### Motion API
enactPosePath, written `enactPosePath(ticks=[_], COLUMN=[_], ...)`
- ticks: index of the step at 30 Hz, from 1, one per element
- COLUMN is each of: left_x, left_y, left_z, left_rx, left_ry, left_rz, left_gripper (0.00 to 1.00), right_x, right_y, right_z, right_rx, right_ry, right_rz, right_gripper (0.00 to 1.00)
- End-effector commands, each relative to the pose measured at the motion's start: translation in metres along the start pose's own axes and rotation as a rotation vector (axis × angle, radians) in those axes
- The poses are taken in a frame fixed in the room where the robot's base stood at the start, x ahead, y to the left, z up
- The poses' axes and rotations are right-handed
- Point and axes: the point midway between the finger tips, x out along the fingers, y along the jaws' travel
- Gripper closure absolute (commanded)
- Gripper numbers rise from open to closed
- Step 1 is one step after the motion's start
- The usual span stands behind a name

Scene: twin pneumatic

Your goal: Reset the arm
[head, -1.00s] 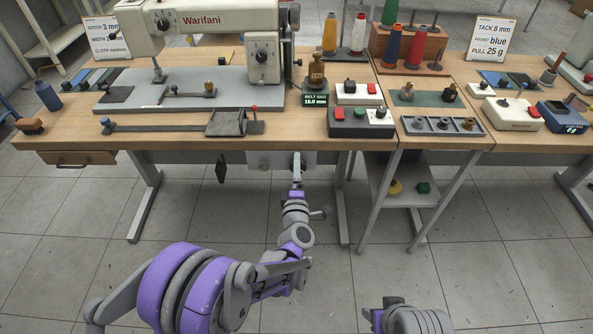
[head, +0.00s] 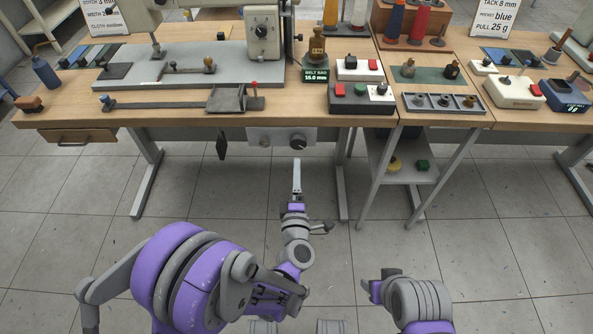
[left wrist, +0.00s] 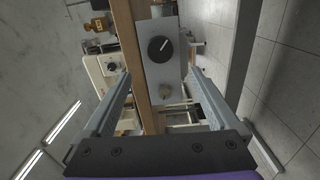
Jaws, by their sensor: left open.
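My left gripper (head: 297,164) is in front of and below the grey control panel (head: 279,136) under the table's front edge. A dark round knob (head: 298,142) sits on the panel's right side, with a smaller pale knob (head: 264,141) to its left. In the left wrist view, my left gripper's (left wrist: 160,80) fingers are spread and empty. The dark knob (left wrist: 160,49) with a white pointer line and the pale knob (left wrist: 165,90) show between the fingers, apart from them. My right arm is folded at the lower right of the head view; its fingers do not show.
The wooden table (head: 180,120) holds a sewing machine (head: 262,35), a belt sag gauge (head: 317,60) with a lit display, and a button box (head: 361,97). Table legs (head: 148,185) stand on both sides. The floor in front is clear.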

Motion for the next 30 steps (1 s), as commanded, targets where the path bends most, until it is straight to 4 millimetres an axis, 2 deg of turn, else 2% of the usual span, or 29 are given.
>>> enactPosePath(ticks=[14,20,24,26,30], left_x=[0.001,-0.001,-0.017,-0.028,-0.067], left_y=[0.002,0.030,0.048,0.050,0.044], left_z=[0.000,-0.004,-0.011,-0.017,-0.038], left_rx=[0.009,0.183,0.419,0.523,0.760], left_ry=[-0.007,-0.125,-0.279,-0.344,-0.491], left_rz=[-0.001,-0.029,-0.096,-0.136,-0.258], left_gripper=[0.06,0.06,0.06,0.06,0.06], right_x=[0.000,0.000,0.000,0.000,0.000], right_y=[0.000,0.000,0.000,0.000,0.000], right_z=[0.000,0.000,0.000,0.000,0.000], right_rx=[0.000,0.000,0.000,0.000,0.000], right_ry=[0.000,0.000,0.000,0.000,0.000], right_rz=[0.000,0.000,0.000,0.000,0.000], right_gripper=[0.47,0.47,0.47,0.47,0.47])
